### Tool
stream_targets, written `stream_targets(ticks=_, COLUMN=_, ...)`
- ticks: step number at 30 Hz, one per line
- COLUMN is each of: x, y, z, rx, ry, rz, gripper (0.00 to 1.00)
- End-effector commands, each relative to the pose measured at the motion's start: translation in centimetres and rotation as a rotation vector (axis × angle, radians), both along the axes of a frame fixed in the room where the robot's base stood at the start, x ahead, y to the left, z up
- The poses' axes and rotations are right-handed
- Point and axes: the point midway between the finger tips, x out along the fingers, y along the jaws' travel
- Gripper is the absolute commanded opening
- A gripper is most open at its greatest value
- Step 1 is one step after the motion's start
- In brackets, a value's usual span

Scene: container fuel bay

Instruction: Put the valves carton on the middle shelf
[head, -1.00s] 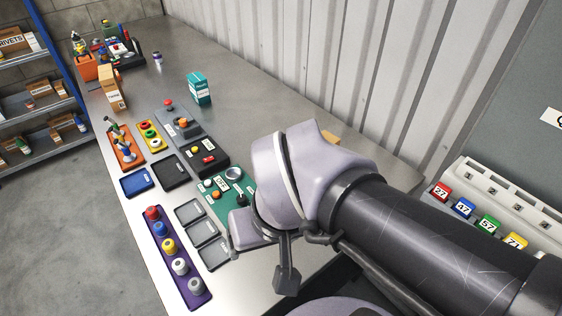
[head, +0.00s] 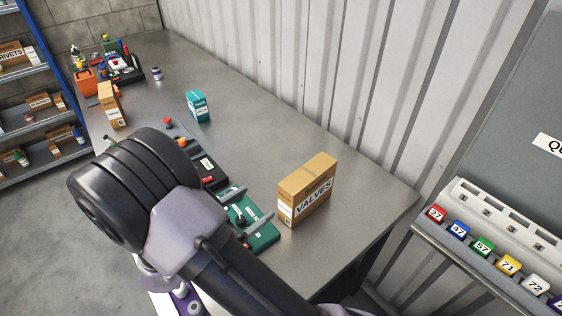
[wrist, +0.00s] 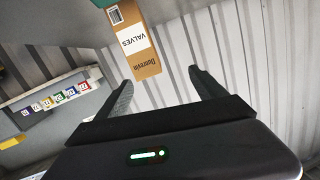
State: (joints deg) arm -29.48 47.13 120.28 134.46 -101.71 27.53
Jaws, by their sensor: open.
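The valves carton (head: 307,190), a brown box with a white VALVES label, stands upright on the metal bench near its right end. It also shows in the wrist view (wrist: 133,40), ahead of the fingertips and toward the upper left of the gap. My gripper (head: 246,209) is open and empty, to the left of the carton and apart from it; my arm hides part of it. Both fingers show in the wrist view (wrist: 162,88). The blue-framed shelving stands at the far left; of its visible boards, the middle one (head: 35,124) carries small cartons.
A teal carton (head: 197,105) and another brown carton (head: 111,105) stand farther along the bench. A green panel (head: 262,236) with knobs lies just left of the valves carton. A corrugated wall (head: 300,70) runs behind. A rack with numbered coloured tags (head: 483,245) is at right.

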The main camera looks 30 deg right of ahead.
Motion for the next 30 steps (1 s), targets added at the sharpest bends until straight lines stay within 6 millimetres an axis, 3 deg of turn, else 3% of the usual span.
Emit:
stream_targets(ticks=2, x=-1.6, y=0.2, z=-0.2, rx=-0.113, ry=0.064, rz=-0.036, gripper=0.80)
stream_targets(ticks=5, x=-2.3, y=-0.2, z=-0.2, rx=-0.176, ry=0.097, rz=-0.057, gripper=0.80)
stream_targets(ticks=15, x=-0.2, y=-9.3, z=-0.3, rx=-0.180, ry=0.101, rz=-0.064, gripper=0.80)
stream_targets(ticks=30, x=1.9, y=-16.6, z=-0.2, rx=-0.179, ry=0.099, rz=-0.059, gripper=0.80)
